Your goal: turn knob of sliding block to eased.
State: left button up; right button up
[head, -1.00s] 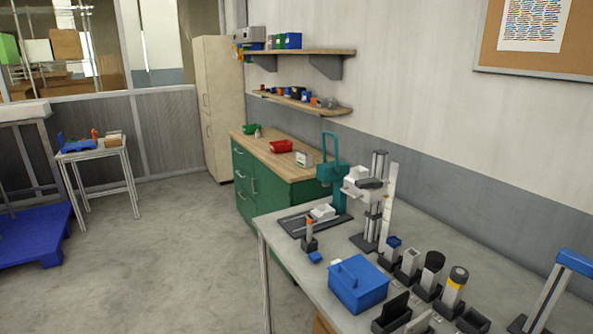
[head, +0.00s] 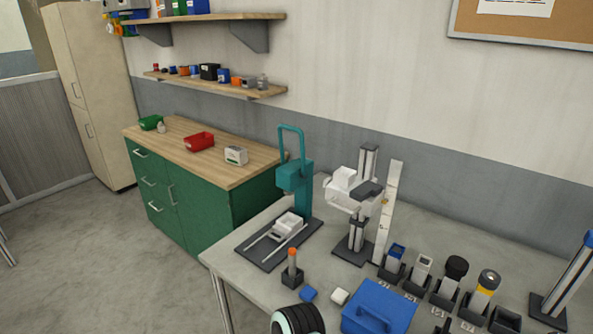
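A stand with a grey column (head: 368,164) rises from a dark base on the grey workbench. A white block (head: 348,193) sits partway up it, and I take this to be the sliding block. A dark grey part (head: 367,190) juts from its right side; I cannot tell whether it is the knob or how it is set. A tall pale scale strip (head: 388,212) stands just right of the column. Neither gripper shows. A rounded black-and-white part at the bottom edge looks like one of my arm links.
A teal press (head: 296,178) stands left of the stand. Several holders line the right. A green cabinet (head: 190,190) stands behind left.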

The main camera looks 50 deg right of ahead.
aim_at(327, 180)
jog(key=i+z, duration=0.3)
jog(key=z, duration=0.15)
jog(key=i+j+z, duration=0.2)
jog(key=z, duration=0.25)
jog(key=i+j+z, duration=0.25)
jog(key=z, duration=0.2)
jog(key=i+j+z, duration=0.15)
jog(key=z, duration=0.3)
jog(key=i+j+z, duration=0.2)
jog(key=z, duration=0.25)
jog(key=i+j+z, duration=0.15)
jog(key=j+z, duration=0.3)
jog(key=i+j+z, duration=0.1)
jog(key=j+z, duration=0.25)
jog(key=i+j+z, duration=0.1)
jog(key=z, duration=0.2)
jog(key=j, duration=0.1)
